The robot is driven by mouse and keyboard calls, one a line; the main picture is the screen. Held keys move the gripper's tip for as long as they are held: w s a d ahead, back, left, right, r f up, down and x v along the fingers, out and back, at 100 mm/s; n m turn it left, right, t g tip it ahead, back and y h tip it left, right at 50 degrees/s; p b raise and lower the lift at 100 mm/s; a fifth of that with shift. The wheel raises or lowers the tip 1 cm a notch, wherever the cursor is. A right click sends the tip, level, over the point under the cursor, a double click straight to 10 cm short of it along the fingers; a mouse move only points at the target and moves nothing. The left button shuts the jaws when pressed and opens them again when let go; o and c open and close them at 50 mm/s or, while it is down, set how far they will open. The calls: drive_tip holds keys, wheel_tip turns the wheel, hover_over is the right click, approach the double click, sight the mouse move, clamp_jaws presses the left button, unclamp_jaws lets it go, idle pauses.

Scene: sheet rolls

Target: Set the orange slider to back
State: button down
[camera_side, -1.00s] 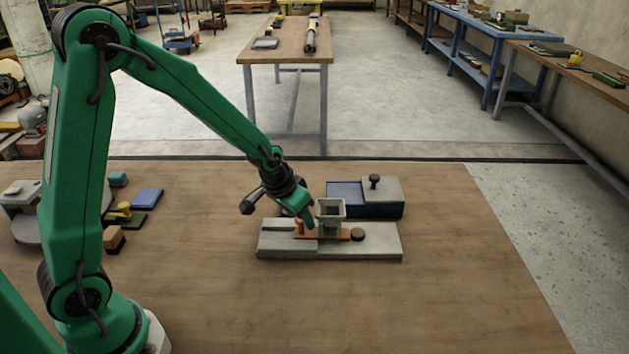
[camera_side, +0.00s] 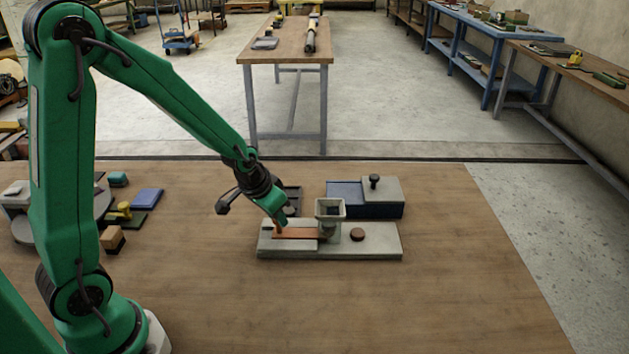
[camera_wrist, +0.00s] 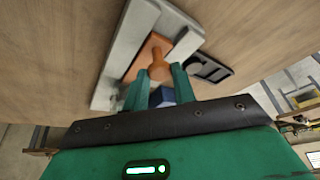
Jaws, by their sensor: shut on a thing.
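The orange slider (camera_side: 300,233) lies in the channel of a grey base (camera_side: 375,244), towards its left part. A grey square hopper (camera_side: 331,207) stands over the middle of the base. A brown disc (camera_side: 357,235) lies on the base right of the hopper, apart from the slider. My gripper (camera_side: 279,224) is at the left end of the slider, shut on its upright knob. In the wrist view the orange slider (camera_wrist: 146,56) and its knob (camera_wrist: 158,66) show at my gripper's (camera_wrist: 158,82) fingertips. The slider's right end is partly hidden at the hopper.
A blue box (camera_side: 345,196) with a grey, black-knobbed lid stands behind the base. A dark tray (camera_side: 293,196) lies behind my gripper. Small blocks and a round grey stand (camera_side: 60,232) are at the left. The front and right of the wooden table are clear.

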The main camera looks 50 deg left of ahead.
drive_tip(key=shift+s+a, duration=0.85)
drive_tip(key=shift+a, duration=0.1)
drive_tip(key=c, duration=1.1)
unclamp_jaws()
drive_tip(key=shift+d+r, duration=0.1)
drive_tip(key=shift+r, duration=0.05)
drive_tip(key=shift+v, duration=3.75)
drive_tip(key=shift+s+r, duration=0.1)
drive_tip(key=shift+r, duration=0.05)
drive_tip(key=shift+t, duration=0.6)
drive_tip(key=s+d+r, duration=0.1)
drive_tip(key=s+r, duration=0.2)
drive_tip(key=s, duration=0.1)
drive_tip(key=s+d+r, duration=0.2)
drive_tip(key=s+r, duration=0.2)
drive_tip(key=s+d+r, duration=0.2)
drive_tip(key=s+r, duration=0.1)
drive_tip(key=s, duration=0.2)
drive_tip(key=shift+d+r, duration=0.25)
drive_tip(key=shift+r, duration=0.05)
